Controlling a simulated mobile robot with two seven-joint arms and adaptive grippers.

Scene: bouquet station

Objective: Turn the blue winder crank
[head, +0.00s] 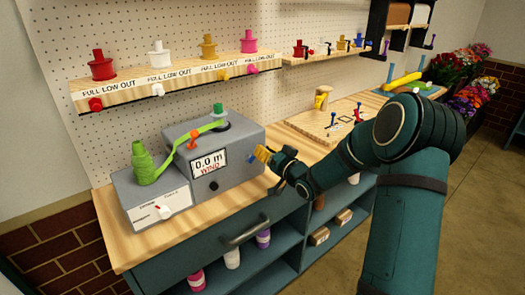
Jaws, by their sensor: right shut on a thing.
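The grey winder machine (232,160) stands on the wooden counter, with a screen (209,163) reading "0.0 m WIND". My right gripper (265,157) is at the machine's right side, its arm reaching in from the right. A yellow-orange piece shows at the fingertips. A green ribbon (200,131) runs from a green spool (147,165) on the left across the machine's top. My left gripper is out of view.
A lower grey box (160,209) with a switch adjoins the machine. A shelf (180,78) with several coloured spools hangs on the pegboard behind. A wooden board (325,122) with small tools lies to the right. Open cabinet shelves are below the counter, and flowers (465,85) stand far right.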

